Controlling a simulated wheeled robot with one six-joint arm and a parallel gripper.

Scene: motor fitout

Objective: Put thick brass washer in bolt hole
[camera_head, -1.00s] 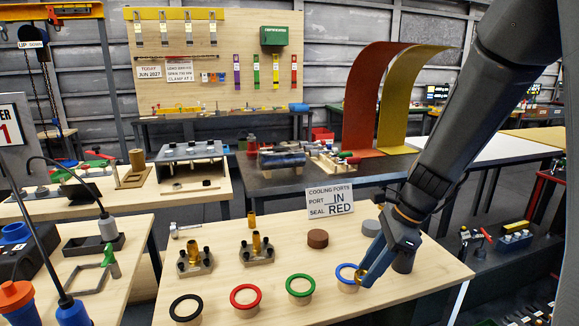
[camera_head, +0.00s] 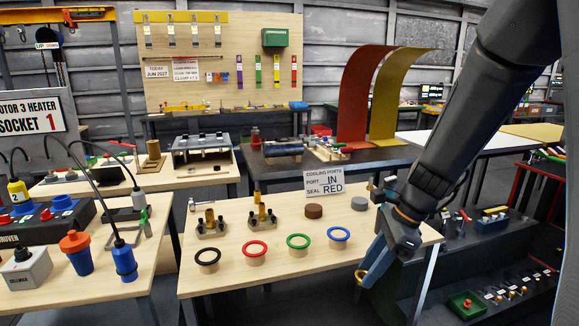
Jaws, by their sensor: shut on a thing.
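My gripper (camera_head: 368,276) is shut on a thick brass washer (camera_head: 361,275). The blue fingers point down and hold the washer at the front edge of the light wooden table (camera_head: 300,274), right of centre. The washer is small and partly hidden by the fingers. I cannot make out for certain which opening is the bolt hole. A grey housing (camera_head: 205,143) with several dark bolts along its top stands on the table behind.
Black (camera_head: 207,257), red (camera_head: 255,249), green (camera_head: 298,241) and blue (camera_head: 339,234) rings sit on stands. Two brass port fittings (camera_head: 210,222), a brown disc (camera_head: 314,211) and a cooling ports sign (camera_head: 325,184) stand behind. A socket panel (camera_head: 30,118) is at left.

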